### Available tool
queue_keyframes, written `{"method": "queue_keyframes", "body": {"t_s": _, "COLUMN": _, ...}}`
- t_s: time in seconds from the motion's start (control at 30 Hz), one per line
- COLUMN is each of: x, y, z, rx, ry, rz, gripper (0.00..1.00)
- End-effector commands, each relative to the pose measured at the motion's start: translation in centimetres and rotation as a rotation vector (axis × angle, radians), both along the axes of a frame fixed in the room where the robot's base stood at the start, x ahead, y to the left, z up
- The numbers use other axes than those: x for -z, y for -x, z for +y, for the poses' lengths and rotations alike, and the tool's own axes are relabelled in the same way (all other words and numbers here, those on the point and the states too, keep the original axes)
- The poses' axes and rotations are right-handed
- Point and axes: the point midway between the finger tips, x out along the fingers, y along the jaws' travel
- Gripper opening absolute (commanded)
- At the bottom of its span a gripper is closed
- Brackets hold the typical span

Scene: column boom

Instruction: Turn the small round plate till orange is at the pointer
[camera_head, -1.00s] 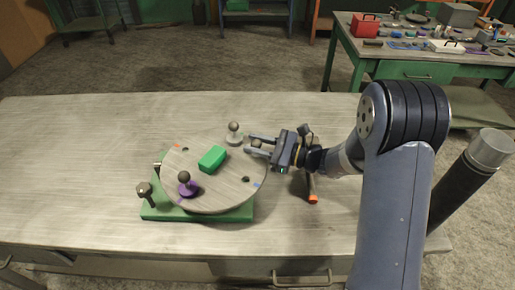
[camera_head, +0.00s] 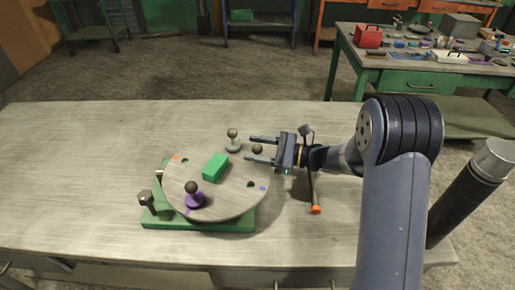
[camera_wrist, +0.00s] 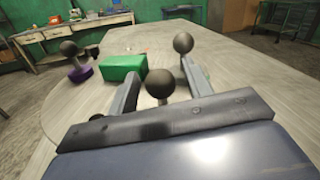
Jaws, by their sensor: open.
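The small round plate (camera_head: 232,200) is a pale wooden disc on a green base (camera_head: 215,225). Its orange mark (camera_head: 176,157) is at the upper left rim, its blue mark (camera_head: 263,188) at the right rim.
A green block (camera_head: 215,167) and a purple-footed knob (camera_head: 194,196) stand on the plate. A pale-footed knob (camera_head: 233,138) is at its far edge. A dark bolt-like knob (camera_head: 147,201) is at the left. An orange-tipped rod (camera_head: 315,209) is near my gripper. Table left is clear.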

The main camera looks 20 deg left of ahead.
Motion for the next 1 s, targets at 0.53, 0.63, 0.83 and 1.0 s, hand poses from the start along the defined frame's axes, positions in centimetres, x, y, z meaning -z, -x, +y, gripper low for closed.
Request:
{"method": "queue_keyframes", "body": {"t_s": 0.53, "x": 0.2, "y": -0.4, "z": -6.4, "rx": 0.005, "ry": 0.000, "rz": 0.000, "gripper": 0.48}}
{"method": "queue_keyframes", "body": {"t_s": 0.63, "x": 0.2, "y": -0.4, "z": -8.2, "rx": 0.004, "ry": 0.000, "rz": -0.001, "gripper": 0.48}}
{"method": "queue_keyframes", "body": {"t_s": 0.83, "x": 0.1, "y": -0.5, "z": -10.4, "rx": 0.001, "ry": 0.000, "rz": -0.001, "gripper": 0.48}}
{"method": "queue_keyframes", "body": {"t_s": 1.0, "x": 0.0, "y": -0.5, "z": -10.8, "rx": 0.000, "ry": 0.000, "rz": 0.000, "gripper": 0.48}}
